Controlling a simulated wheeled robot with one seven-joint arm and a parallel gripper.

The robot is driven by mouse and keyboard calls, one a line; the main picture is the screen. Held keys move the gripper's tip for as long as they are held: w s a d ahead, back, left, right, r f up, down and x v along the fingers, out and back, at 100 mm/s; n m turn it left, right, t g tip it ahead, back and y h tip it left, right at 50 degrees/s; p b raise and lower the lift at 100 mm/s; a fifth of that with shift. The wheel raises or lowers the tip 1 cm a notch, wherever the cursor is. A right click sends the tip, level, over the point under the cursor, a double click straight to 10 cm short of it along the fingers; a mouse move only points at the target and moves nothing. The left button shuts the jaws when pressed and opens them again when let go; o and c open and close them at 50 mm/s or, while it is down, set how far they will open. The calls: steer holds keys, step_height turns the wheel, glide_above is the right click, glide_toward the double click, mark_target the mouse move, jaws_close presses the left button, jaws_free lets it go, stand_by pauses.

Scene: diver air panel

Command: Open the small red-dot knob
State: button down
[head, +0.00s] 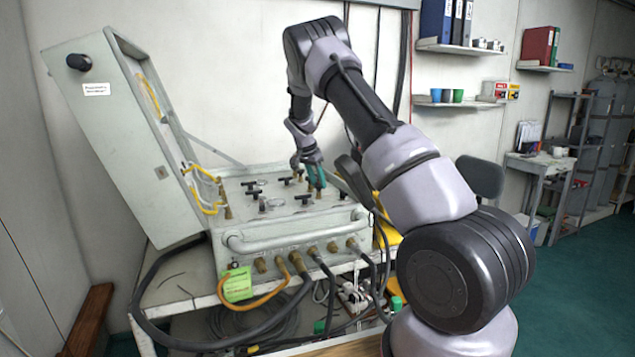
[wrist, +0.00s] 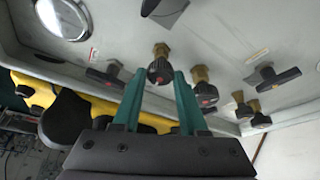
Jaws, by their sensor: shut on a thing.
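A small black knob (wrist: 159,72) on a brass stem shows in the wrist view with a small reddish mark on its face. It sits between the two teal fingertips of my gripper (wrist: 161,76), which is shut on it. A second, similar black knob (wrist: 205,94) on a brass stem, also with a red mark, stands just right of the right finger. In the head view my gripper (head: 316,177) is down at the right rear part of the panel (head: 240,190), and its fingers mostly hide the held knob.
Black T-handles stand close by, one at left (wrist: 105,76) and one at right (wrist: 272,77). More small brass-stemmed knobs (wrist: 258,115) are at the right. The open case lid (head: 125,140) rises at left. Hoses (head: 165,330) hang from the front.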

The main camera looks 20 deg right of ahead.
steer(key=n, duration=0.2)
steer(key=n+t+y, duration=0.1)
steer(key=n, duration=0.1)
steer(key=n+y, duration=0.1)
steer(key=n, duration=0.1)
steer(key=shift+s+d+n, duration=0.15)
steer(key=shift+d+n, duration=0.1)
steer(key=shift+n, duration=0.15)
steer(key=n+y, duration=0.1)
steer(key=n, duration=0.2)
steer(key=n+t+y, duration=0.1)
steer(key=n, duration=0.2)
steer(key=shift+y, duration=0.3)
steer(key=shift+n, duration=0.3)
steer(key=shift+d, duration=0.1)
steer(key=shift+c, duration=2.3)
jaws_free()
steer(key=v, duration=1)
steer(key=shift+r, duration=0.4)
steer(key=shift+s, duration=0.1)
